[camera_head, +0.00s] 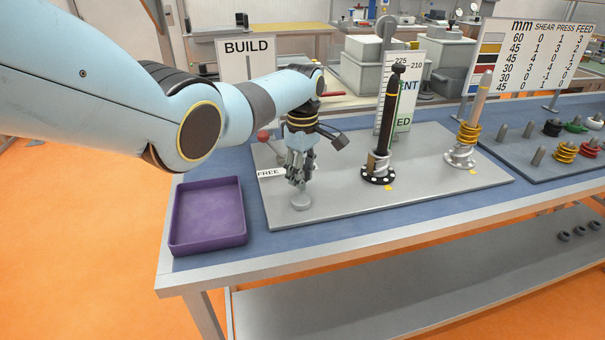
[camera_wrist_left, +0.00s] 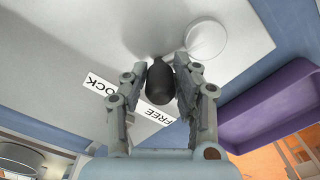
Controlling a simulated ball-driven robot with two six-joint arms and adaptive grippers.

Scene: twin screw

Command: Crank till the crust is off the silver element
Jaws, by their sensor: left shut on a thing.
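My left gripper (camera_head: 298,182) points down over the left part of the grey plate (camera_head: 340,205). In the left wrist view its two fingers (camera_wrist_left: 160,90) are closed around a dark egg-shaped knob (camera_wrist_left: 160,82). A pale round disc (camera_head: 301,201) is just below the gripper; it also shows in the wrist view (camera_wrist_left: 206,38). A tall dark post (camera_head: 388,120) stands upright on a black round base (camera_head: 378,174). A silver post (camera_head: 481,97) with yellow coils (camera_head: 468,133) stands farther right. I cannot tell which is the silver element. No right gripper shows.
A purple tray (camera_head: 207,243) sits at the table's left front corner. A red ball knob (camera_head: 263,135) is behind my left gripper. A FREE label (camera_head: 270,173) lies on the plate. A rack of pegs and coloured coils (camera_head: 565,152) is at right. The plate's front is clear.

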